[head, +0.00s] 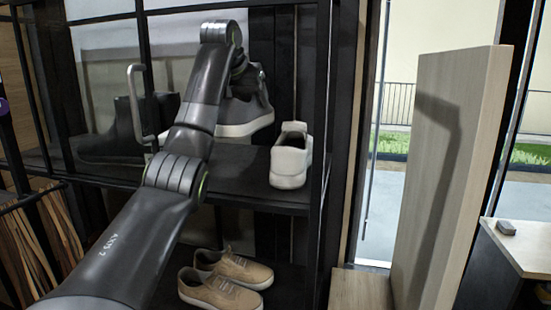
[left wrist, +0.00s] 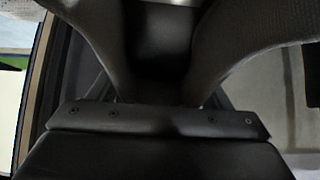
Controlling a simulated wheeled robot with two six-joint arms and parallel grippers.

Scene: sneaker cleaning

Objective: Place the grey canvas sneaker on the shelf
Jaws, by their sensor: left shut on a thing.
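The grey canvas sneaker (head: 245,113), with a pale sole, is in the upper middle of the head view. It is above the middle shelf board (head: 235,184), partly hidden behind my left arm. My left gripper (head: 238,66) is shut on the sneaker from above, and its fingers are mostly hidden in the head view. In the left wrist view, grey woven fabric of the sneaker (left wrist: 238,40) fills both upper sides, close to my left gripper (left wrist: 165,90). I cannot tell whether the sole touches the board. My right gripper is not in view.
A white shoe (head: 291,156) stands on the same board, right of the sneaker. Dark boots (head: 110,135) stand on the left. Tan shoes (head: 228,280) sit on the lower level. Black frame posts (head: 318,120) bound the shelf. A wooden panel (head: 440,170) stands at the right.

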